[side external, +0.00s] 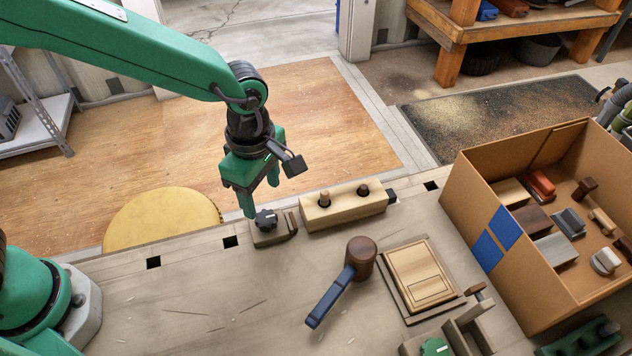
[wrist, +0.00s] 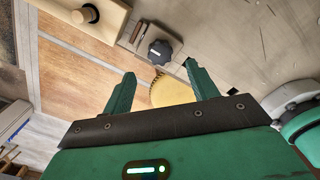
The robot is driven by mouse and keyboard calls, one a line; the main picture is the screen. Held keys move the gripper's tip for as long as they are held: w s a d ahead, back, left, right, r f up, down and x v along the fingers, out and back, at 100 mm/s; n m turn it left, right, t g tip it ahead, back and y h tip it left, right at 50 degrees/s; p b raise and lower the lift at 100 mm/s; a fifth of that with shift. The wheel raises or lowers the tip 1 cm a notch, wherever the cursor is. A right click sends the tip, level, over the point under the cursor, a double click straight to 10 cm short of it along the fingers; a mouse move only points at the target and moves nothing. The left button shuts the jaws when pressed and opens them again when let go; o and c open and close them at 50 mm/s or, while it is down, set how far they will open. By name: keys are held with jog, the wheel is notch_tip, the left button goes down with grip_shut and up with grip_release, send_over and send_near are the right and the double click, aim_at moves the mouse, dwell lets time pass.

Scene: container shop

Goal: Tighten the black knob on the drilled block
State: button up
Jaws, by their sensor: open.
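The black lobed knob (side external: 265,218) sits on top of a small wooden block (side external: 272,237) near the bench's far edge. The knob also shows in the wrist view (wrist: 160,51), just beyond the gap between my fingertips. My gripper (side external: 262,198) is open, with green fingers pointing down and nothing between them. It is above the knob and slightly behind it, apparently not touching. In the wrist view both fingers (wrist: 160,70) are spread apart. The knob's shaft and hole are hidden.
A longer pale block with two pegs (side external: 343,208) stands close right of the knob's block. A mallet (side external: 348,280) and a framed wooden board (side external: 422,278) lie nearer. A cardboard box of parts (side external: 485,235) stands at right. The bench's left part is mostly clear.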

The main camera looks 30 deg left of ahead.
aim_at(266, 217)
jog(key=shift+f, duration=3.4)
jog(key=c, duration=1)
